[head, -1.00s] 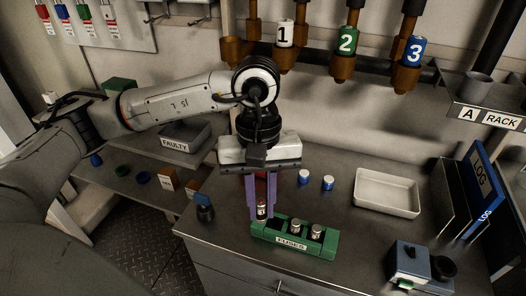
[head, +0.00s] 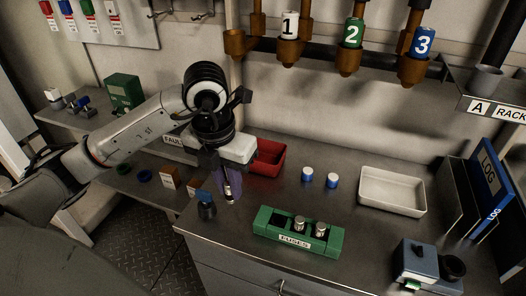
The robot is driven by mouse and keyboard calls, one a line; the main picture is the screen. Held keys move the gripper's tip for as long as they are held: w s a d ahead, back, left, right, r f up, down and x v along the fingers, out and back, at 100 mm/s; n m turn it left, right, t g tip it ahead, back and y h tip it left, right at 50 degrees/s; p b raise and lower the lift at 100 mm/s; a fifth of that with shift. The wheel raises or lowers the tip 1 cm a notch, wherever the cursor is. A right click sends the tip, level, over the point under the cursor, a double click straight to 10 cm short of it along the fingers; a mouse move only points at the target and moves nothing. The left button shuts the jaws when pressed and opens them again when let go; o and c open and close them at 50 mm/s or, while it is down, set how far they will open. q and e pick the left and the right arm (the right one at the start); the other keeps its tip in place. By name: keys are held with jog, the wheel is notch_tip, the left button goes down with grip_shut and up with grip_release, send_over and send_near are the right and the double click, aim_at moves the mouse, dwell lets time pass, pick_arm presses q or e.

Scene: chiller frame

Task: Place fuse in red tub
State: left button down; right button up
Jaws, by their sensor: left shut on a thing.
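My left gripper (head: 226,188) is shut on a silver fuse (head: 228,193) and holds it above the left part of the counter. The fuse hangs between the purple fingers, and its upper part is hidden by them. The red tub (head: 279,160) stands on the counter just behind and to the right of the gripper. The white gripper body covers part of its left side. The tub's visible inside looks empty. The green fuse holder (head: 264,217) stands at the front of the counter with two fuses in it. My right gripper is not in view.
A small dark object with a blue top (head: 206,206) stands close to the gripper's left. Two blue-and-white caps (head: 308,174) and a white tray (head: 363,190) are right of the tub. A grey tub marked FAULTY (head: 172,141) is behind the arm.

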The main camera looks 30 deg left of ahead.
pick_arm(q)
jog(key=shift+w+a+n, duration=0.15)
jog(key=shift+w+n, duration=0.05)
jog(key=shift+n, duration=0.1)
jog(key=w+a+f+p, duration=0.1)
jog(key=w, duration=0.4)
jog(key=w+a+p, duration=0.1)
jog(key=w, duration=0.5)
jog(key=w+a+f+p, duration=0.1)
jog(key=w+a, duration=0.1)
jog(key=w, duration=0.4)
jog(key=shift+f+p, duration=0.35)
jog(key=shift+a+f, duration=0.1)
jog(key=shift+f, duration=2.1)
jog(key=shift+f, duration=0.1)
jog(key=c, duration=2.1)
grip_release()
jog(key=shift+f, duration=0.1)
jog(key=o, duration=0.4)
jog(key=shift+o, duration=0.2)
